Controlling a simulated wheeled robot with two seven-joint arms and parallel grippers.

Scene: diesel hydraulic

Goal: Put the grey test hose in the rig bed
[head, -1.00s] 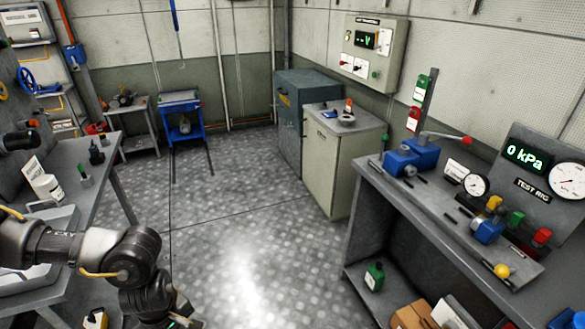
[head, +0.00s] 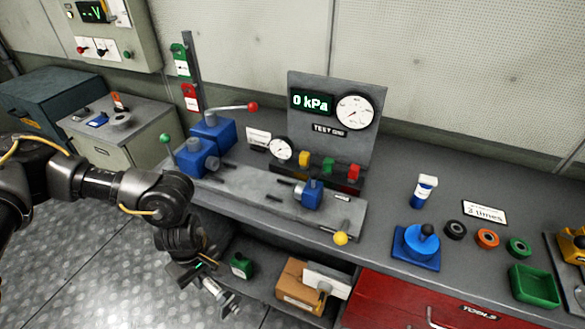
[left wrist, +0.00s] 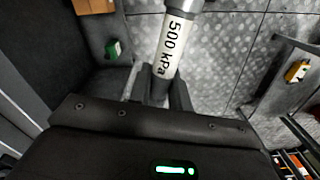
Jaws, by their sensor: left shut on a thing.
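The grey test hose (left wrist: 171,45) has a white sleeve lettered "500 kPa" in the left wrist view. It also shows below my arm in the head view (head: 226,300). My left gripper (head: 203,280) is shut on it, in front of the bench and lower than the bench top. My right gripper is not in view.
A yellow-knobbed lever (head: 340,238) sticks out at the bed's front right. A red-knobbed lever (head: 252,106) stands behind the left blocks. The test rig panel (head: 355,75) reads 0 kPa.

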